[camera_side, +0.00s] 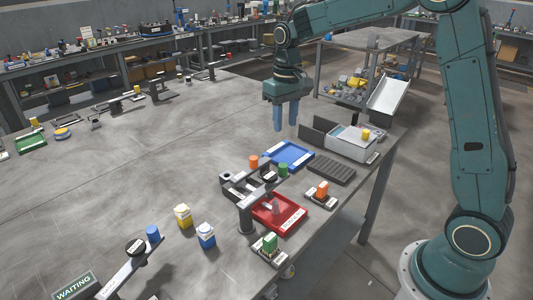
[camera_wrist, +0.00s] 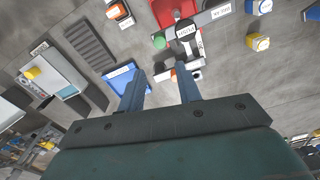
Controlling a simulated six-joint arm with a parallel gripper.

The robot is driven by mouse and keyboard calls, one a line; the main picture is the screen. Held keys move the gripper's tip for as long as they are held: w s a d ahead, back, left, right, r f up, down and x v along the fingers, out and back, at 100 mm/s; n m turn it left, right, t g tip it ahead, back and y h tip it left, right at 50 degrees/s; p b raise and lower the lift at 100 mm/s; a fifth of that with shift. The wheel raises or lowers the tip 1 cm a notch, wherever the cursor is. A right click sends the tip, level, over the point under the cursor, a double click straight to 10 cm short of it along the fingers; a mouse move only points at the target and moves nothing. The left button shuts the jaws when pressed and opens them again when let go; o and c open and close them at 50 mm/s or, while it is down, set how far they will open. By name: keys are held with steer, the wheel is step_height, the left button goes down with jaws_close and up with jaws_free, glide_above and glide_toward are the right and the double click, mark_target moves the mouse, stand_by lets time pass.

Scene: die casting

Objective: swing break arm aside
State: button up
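A grey bar on a post (camera_side: 246,214), which looks like the break arm, reaches over the edge of a red tray (camera_side: 287,222). It carries a black round part, and a green cylinder (camera_side: 283,170) shows near its far end. In the wrist view, a labelled grey bar (camera_wrist: 215,14) crosses by the red tray (camera_wrist: 166,10); I cannot read its label surely. My gripper (camera_side: 285,118) is open and empty, its two blue fingers pointing down above the table, behind the blue tray and apart from the bar. The fingers also show in the wrist view (camera_wrist: 162,88).
A blue tray (camera_side: 306,156), a dark ribbed rack (camera_side: 332,168) and a grey box (camera_side: 350,150) stand near the bar. An orange cylinder (camera_side: 253,162) stands close by. Yellow (camera_side: 183,216) and blue-white (camera_side: 206,236) containers stand left. The table's left middle is mostly clear.

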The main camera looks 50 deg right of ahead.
mark_target(283, 165)
steer(key=shift+w+d+f, duration=0.1)
steer(key=shift+w+f, duration=0.05)
steer(key=shift+f, duration=0.1)
steer(key=shift+f, duration=0.15)
step_height(283, 165, down, 14)
steer(key=shift+r, duration=0.25)
stand_by(0.5)
jaws_close()
